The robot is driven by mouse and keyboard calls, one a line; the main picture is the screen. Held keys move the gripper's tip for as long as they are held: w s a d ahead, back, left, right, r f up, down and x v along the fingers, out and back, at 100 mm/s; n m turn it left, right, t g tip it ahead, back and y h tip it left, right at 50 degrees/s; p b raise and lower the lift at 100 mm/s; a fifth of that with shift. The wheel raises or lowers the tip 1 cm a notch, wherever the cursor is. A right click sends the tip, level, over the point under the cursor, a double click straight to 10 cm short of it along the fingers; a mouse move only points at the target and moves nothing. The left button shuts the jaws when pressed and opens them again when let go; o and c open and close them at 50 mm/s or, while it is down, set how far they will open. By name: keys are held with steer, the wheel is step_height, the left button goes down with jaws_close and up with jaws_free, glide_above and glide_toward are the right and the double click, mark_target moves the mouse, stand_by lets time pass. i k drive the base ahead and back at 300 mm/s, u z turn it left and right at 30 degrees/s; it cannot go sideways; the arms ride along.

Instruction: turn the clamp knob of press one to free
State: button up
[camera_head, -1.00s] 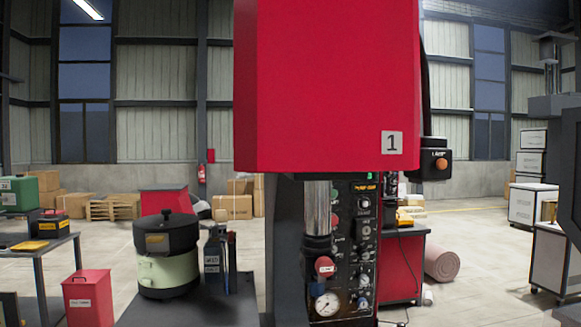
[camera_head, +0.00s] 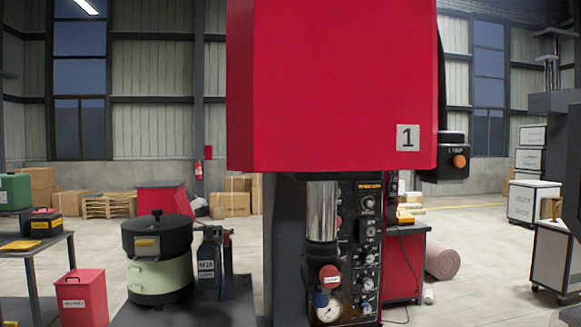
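Press one is the big red machine head (camera_head: 330,85) in the middle, marked with a "1" plate (camera_head: 408,137). Below it is a chrome ram (camera_head: 321,211) with a dark collar. A red knob (camera_head: 330,275) sits under the collar, in front of the panel; I cannot tell from here whether it is the clamp knob or how it is set. A black control panel (camera_head: 367,235) with several knobs and lights stands behind the ram. A round gauge (camera_head: 329,310) shows at the bottom. My gripper is not in view.
A dark bench (camera_head: 238,307) left of the press carries a black and pale green bowl feeder (camera_head: 158,258) and dark bottle-like items (camera_head: 212,262). A red bin (camera_head: 82,299) stands further left. A black box with an orange button (camera_head: 459,161) juts out right of the press head.

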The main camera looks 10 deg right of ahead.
mark_target(329, 277)
steer(key=z, duration=1.2)
steer(key=k, duration=1.55)
steer(key=u, duration=0.5)
steer(key=i, duration=1)
